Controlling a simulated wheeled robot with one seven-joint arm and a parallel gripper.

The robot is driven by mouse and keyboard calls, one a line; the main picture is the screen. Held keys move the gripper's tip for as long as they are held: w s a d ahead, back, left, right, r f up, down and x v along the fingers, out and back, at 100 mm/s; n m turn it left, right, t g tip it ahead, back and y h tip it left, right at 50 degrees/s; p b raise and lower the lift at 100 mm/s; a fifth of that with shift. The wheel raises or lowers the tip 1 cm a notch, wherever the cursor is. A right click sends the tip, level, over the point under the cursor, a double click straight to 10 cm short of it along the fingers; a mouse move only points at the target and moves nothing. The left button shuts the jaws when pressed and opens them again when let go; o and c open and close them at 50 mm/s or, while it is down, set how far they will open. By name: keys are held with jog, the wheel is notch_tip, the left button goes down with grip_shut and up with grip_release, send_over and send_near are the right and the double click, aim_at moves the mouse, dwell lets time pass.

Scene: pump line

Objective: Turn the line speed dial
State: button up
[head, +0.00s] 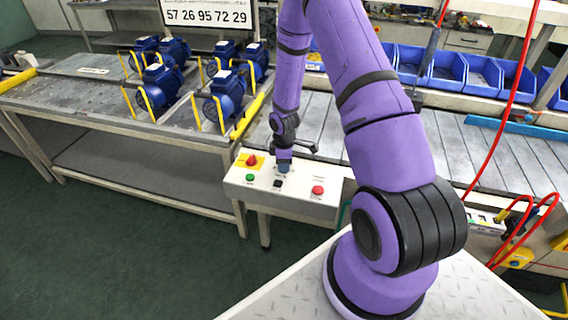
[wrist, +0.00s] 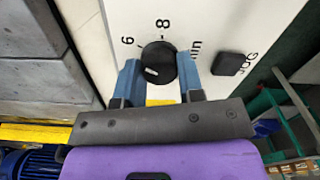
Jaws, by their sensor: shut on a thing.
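The line speed dial (wrist: 158,62) is a round black knob with a white mark, set on a white control panel (head: 258,199). In the wrist view the printed marks "6" and "8" and part of the word "min" show beside it. My gripper (wrist: 160,78) has its two blue fingers on either side of the knob and is shut on it. In the head view my gripper (head: 284,166) points down onto the panel and hides the dial.
The panel also has a red switch on a yellow plate (head: 251,160), a green button (head: 250,178), a black jog button (wrist: 228,64) and a red button (head: 318,190). Blue pumps (head: 163,84) stand on the bench at left. A slatted conveyor (head: 325,130) runs behind the panel.

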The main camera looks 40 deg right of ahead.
jog(key=shift+m, duration=0.3)
jog(key=m, duration=0.5)
jog(key=shift+m, duration=0.3)
jog(key=m, duration=0.5)
jog(key=shift+m, duration=0.3)
jog(key=o, duration=0.9)
notch_tip(320, 180, up, 11)
jog(key=shift+f, duration=0.1)
dwell(0.7)
